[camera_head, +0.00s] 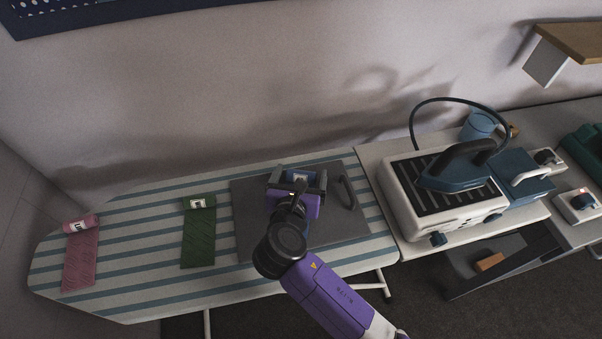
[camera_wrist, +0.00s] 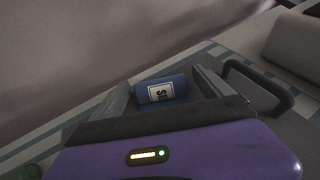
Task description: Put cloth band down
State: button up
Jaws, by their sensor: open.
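A blue cloth band (camera_wrist: 163,91) with a white label lies between the fingers of my gripper (camera_wrist: 170,88) in the wrist view. My gripper is open around it. In the head view my gripper (camera_head: 298,182) is over the dark grey board (camera_head: 248,215) on the striped ironing board (camera_head: 140,285), and only a little of the band shows between the fingers. A pink cloth band (camera_head: 80,258) lies at the left of the ironing board. A green cloth band (camera_head: 198,238) lies between it and the grey board. Both have white labels.
A dark handle (camera_head: 349,192) stands at the grey board's right edge. To the right, a steam iron (camera_head: 455,172) rests on its cream base (camera_head: 405,195) on a grey table, with a blue cup (camera_head: 478,126) behind. The striped surface between the bands is clear.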

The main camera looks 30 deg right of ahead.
jog(key=v, duration=1.1)
jog(key=shift+s+a, duration=0.15)
